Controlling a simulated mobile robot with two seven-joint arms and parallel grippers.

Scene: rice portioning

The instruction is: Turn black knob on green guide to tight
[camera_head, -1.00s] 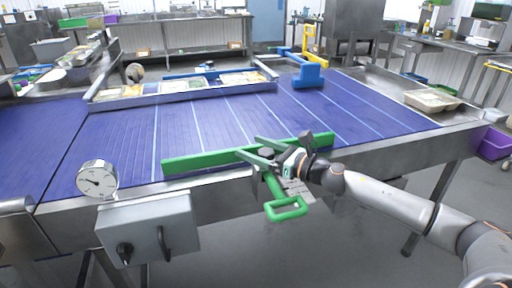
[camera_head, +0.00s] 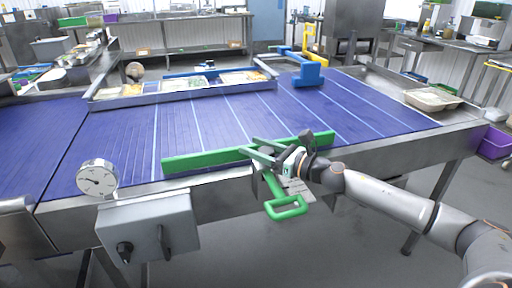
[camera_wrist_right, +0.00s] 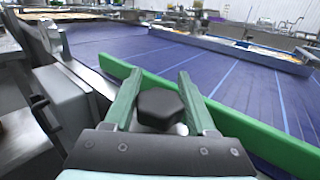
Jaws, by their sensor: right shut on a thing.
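The green guide (camera_head: 205,160) is a long bar along the near edge of the blue belt, with a green loop handle (camera_head: 287,208) hanging below it toward me. It crosses behind the fingers in the right wrist view (camera_wrist_right: 245,128). The black knob (camera_wrist_right: 158,106) has a faceted head and sits between the two green fingers of my right gripper (camera_wrist_right: 157,88). In the head view the knob (camera_head: 266,152) is small and partly covered by the fingers of my right gripper (camera_head: 248,146). My right gripper is shut on the knob. My left gripper is not in view.
The blue conveyor belt (camera_head: 350,110) stretches behind the guide. A dial gauge (camera_head: 96,179) and a grey control box (camera_head: 150,228) stand at the front left. A blue guide (camera_head: 307,74) is on the far side. A tray (camera_head: 432,99) lies at the right.

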